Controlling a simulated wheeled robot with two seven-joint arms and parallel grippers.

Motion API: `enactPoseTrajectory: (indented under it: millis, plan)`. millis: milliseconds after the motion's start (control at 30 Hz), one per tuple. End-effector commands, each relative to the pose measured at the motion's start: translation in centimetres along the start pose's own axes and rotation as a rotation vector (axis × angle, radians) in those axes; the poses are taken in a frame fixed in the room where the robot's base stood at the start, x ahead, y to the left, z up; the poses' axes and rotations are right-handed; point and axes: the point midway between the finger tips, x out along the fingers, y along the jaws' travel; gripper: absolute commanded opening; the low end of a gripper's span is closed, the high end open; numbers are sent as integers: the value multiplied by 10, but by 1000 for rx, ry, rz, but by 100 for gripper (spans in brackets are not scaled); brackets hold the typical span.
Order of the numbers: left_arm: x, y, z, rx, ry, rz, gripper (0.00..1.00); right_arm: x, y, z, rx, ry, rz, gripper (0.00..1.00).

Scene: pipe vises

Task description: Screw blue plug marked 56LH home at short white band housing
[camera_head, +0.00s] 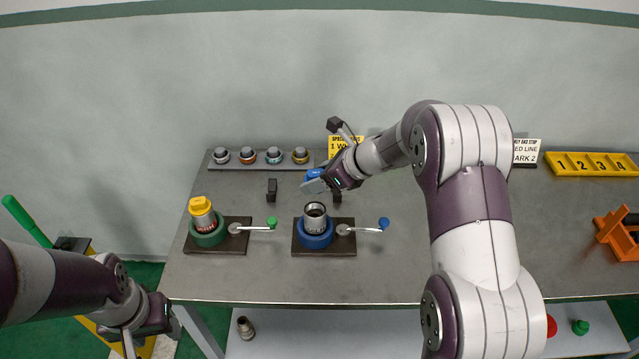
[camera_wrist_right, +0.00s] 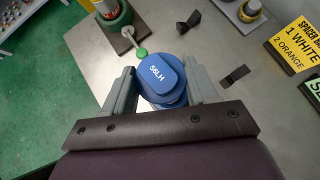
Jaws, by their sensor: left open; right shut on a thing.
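My right gripper (camera_head: 322,182) is shut on the blue plug (camera_head: 314,174), above the table behind the blue vise. In the right wrist view the plug (camera_wrist_right: 160,78) sits between both fingers (camera_wrist_right: 163,92), with its 56LH label facing the camera. An open-topped silver housing (camera_head: 315,217) stands upright in the blue vise (camera_head: 315,238); its band is too small to make out. The plug is apart from it, higher and farther back. My left gripper (camera_head: 152,338) is open and empty at the lower left, off the table's front-left edge.
A yellow plug (camera_head: 200,205) tops another housing in the green vise (camera_head: 208,236). Vise levers (camera_head: 262,227) (camera_head: 371,228) stick out rightward. Behind are a rack of several ringed parts (camera_head: 247,164), dark posts (camera_head: 271,190) and signs (camera_head: 527,151). An orange fixture (camera_head: 618,235) stands right.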

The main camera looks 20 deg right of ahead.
Motion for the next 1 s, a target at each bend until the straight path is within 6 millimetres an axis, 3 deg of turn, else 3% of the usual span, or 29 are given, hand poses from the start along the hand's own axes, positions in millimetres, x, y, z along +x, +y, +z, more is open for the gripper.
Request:
enactPoseTrajectory:
  millis: [333,800,1000]
  plan:
    - [-2,0,0,0,0,0,55,-1,0,1,0,-1,-2,23]
    - [40,0,5,0,0,0,55,33,0,-36,0,0,-2,23]
    - [47,0,6,0,0,0,55,40,0,-43,0,-1,-2,23]
